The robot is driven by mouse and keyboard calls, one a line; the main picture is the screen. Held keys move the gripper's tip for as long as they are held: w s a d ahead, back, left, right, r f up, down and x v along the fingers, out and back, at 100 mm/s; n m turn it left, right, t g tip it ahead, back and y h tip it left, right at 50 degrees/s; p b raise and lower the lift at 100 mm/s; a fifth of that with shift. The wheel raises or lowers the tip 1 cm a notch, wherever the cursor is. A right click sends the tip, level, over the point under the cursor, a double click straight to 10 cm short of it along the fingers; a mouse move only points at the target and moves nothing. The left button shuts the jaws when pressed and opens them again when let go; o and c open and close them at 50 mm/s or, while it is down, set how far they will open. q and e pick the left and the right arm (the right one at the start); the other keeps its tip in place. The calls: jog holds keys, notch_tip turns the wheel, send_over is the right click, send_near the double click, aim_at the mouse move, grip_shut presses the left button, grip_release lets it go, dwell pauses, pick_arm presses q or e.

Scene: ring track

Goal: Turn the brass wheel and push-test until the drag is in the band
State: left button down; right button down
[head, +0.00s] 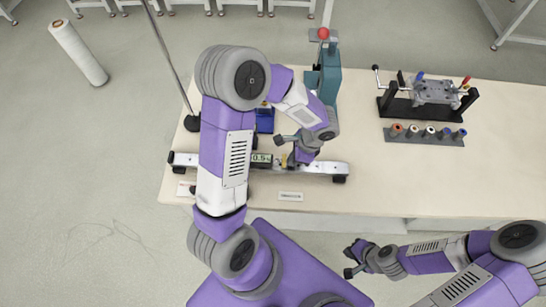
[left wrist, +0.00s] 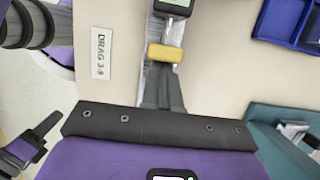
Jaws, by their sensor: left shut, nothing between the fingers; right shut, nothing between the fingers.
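The rail track (head: 215,163) lies along the near part of the table. A yellow block (left wrist: 166,53) sits on the rail in the left wrist view; a small part also shows in the head view (head: 284,160). Beside it is a display (head: 262,159) that seems to read 0.5. My left gripper (head: 291,160) is shut and empty, low over the rail just right of the block; its fingertips (left wrist: 162,72) point at the block, and I cannot tell whether they touch. I cannot make out the brass wheel. My right gripper (head: 350,262) is shut and empty, off the table's front edge.
A label (left wrist: 101,55) starting "DRAG 3" lies in front of the rail. A blue tray (head: 265,122) and a teal stand (head: 329,75) with a red knob are behind. A clamp fixture (head: 434,92) and a rack of spools (head: 425,136) stand right. The right front table is clear.

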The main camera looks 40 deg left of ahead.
pick_arm(q)
jog(key=shift+s+a, duration=0.35)
jog(key=shift+a, duration=0.2)
jog(key=shift+s+a, duration=0.15)
jog(key=shift+w+d+r+p, duration=0.4)
jog(key=shift+w+d+r, duration=0.1)
jog(key=shift+d, duration=0.15)
jog(key=shift+w+d+r+p, duration=0.4)
jog(key=shift+d+r, duration=0.1)
jog(key=shift+d, duration=0.15)
notch_tip(320, 180, up, 7)
jog(key=p, duration=0.5)
